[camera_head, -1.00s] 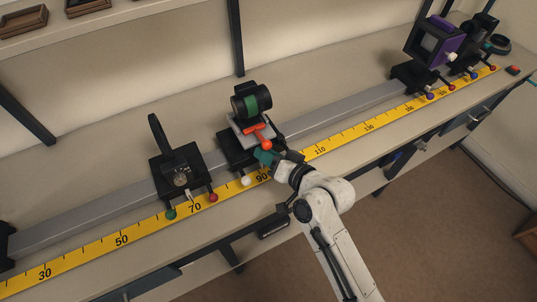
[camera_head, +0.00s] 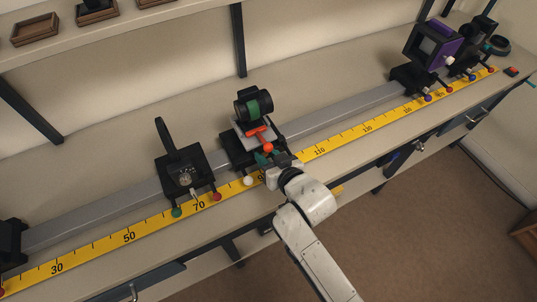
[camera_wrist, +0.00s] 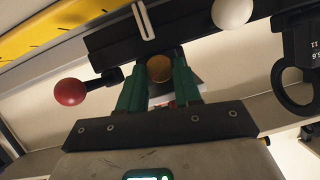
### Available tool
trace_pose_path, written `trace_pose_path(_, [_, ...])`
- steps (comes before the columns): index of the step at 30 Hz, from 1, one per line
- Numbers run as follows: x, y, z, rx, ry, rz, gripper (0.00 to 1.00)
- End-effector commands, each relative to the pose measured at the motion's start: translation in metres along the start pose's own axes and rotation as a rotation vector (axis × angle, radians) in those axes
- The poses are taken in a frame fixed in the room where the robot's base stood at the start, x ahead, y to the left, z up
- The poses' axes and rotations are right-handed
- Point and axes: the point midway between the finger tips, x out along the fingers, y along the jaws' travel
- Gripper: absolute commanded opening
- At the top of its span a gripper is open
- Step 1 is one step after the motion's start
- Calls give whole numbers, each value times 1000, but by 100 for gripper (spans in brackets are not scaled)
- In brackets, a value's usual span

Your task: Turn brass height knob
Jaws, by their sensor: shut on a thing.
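The brass height knob (camera_wrist: 159,68) is a round golden disc in the wrist view, under a black carriage bar. My gripper's green fingertips (camera_wrist: 159,85) stand on either side of it, shut on it. In the head view, my gripper (camera_head: 268,159) reaches to the front of the middle carriage (camera_head: 239,152). The brass knob cannot be made out in the head view, where my gripper covers that area.
A red ball knob (camera_wrist: 70,92) and a white ball knob (camera_wrist: 232,12) flank the fingers. A yellow scale (camera_head: 130,237) runs along the bench front. Another carriage (camera_head: 185,172) stands to the left. A purple-and-black unit (camera_head: 433,45) stands far right.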

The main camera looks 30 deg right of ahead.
Motion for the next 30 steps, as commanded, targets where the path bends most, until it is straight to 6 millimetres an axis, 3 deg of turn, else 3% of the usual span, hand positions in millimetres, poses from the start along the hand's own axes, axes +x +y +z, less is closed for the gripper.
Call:
trace_pose_path(9, [0, -1, 2, -110, 0, 46, 3])
trace_pose_path(24, [0, -1, 1, -129, -1, 55, 3])
trace_pose_path(25, [0, -1, 1, -129, -1, 55, 34])
trace_pose_path(28, [0, -1, 1, -129, -1, 54, 44])
trace_pose_path(30, [0, -1, 1, -129, -1, 54, 44])
